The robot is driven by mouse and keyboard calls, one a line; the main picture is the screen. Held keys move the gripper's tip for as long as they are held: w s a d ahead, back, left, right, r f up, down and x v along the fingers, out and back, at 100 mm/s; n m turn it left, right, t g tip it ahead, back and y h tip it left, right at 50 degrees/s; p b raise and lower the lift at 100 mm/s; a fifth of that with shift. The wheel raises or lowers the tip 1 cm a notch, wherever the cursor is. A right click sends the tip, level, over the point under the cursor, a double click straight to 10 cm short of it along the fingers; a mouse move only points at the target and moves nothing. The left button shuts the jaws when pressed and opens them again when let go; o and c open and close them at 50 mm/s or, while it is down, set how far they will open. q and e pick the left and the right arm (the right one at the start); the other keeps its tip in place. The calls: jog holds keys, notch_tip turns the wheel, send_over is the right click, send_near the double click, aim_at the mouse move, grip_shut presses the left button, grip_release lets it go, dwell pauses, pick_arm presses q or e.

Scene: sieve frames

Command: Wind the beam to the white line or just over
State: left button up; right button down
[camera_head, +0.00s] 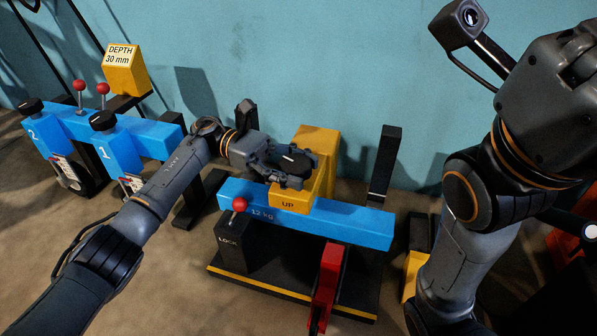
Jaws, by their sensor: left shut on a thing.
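The blue beam (345,219), marked 12 kg, lies across the black stand in the middle. A yellow housing (322,150) marked UP stands at the beam's middle. My left gripper (292,168) is shut at the top of this housing, around a dark knob (294,156) that its fingers partly cover. A black LOCK box (236,246) with a red-knobbed lever (239,204) stands in front of the beam's left end.
A red upright part (327,275) stands in front of the beam. At left are blue units marked 1 (117,150) and 2 (48,132), and a yellow DEPTH 30 mm block (125,70). The front-left floor is partly clear.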

aim_at(297, 163)
pick_arm(q)
jog(key=shift+w+a+m+g+y, duration=0.1)
jog(key=shift+a+m+g+y, duration=0.15)
jog(key=shift+m+g, duration=0.2)
jog(key=o, duration=1.2)
jog(key=shift+d, duration=0.1)
notch_tip(297, 163, up, 10)
jog(key=shift+r, duration=0.1)
